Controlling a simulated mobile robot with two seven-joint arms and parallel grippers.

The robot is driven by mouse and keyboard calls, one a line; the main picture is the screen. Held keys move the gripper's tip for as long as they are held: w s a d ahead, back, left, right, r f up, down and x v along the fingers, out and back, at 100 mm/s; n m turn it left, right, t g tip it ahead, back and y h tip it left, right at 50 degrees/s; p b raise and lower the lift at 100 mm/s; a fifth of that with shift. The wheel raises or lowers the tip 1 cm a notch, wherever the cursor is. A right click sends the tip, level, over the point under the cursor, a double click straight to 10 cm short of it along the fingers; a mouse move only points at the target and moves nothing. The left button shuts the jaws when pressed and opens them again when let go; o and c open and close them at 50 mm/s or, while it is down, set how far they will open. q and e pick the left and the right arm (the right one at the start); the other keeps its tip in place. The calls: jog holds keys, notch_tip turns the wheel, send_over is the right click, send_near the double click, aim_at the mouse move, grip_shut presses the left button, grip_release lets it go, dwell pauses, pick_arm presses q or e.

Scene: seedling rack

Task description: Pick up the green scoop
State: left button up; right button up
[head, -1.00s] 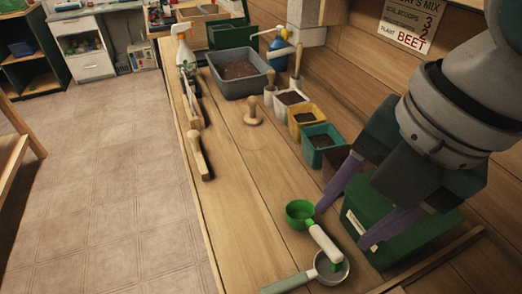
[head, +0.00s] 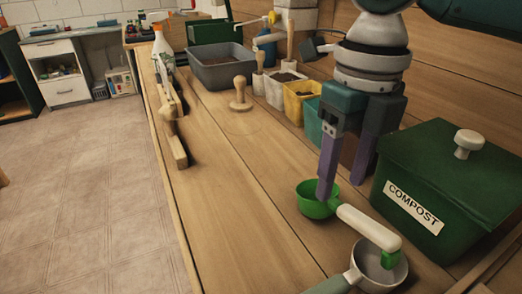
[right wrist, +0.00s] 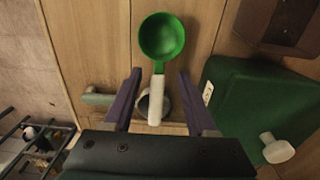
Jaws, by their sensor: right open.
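The green scoop (head: 316,203) lies on the bench with its bowl open upward. Its white handle, with a green end, reaches toward the front right, over the bowl of a grey scoop (head: 372,274). My right gripper (head: 342,188) is open and points down just above the green scoop, near where bowl and handle meet. In the right wrist view, the green scoop (right wrist: 162,36) has its bowl beyond the fingertips, and the white handle runs between the two purple fingers of my gripper (right wrist: 160,76), apart from both. My left gripper is out of view.
A green compost box (head: 450,185) with a knobbed lid stands close to the right of the gripper. A yellow pot (head: 297,103) and a teal pot (head: 314,122) stand behind. A wooden dibber (head: 240,95) and a grey soil tray (head: 222,72) are farther back.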

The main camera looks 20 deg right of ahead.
aim_at(334, 200)
notch_tip(334, 200, down, 5)
jog(key=shift+w+a+f+b, duration=0.1)
jog(key=shift+b, duration=0.25)
grip_shut()
dwell(0.5)
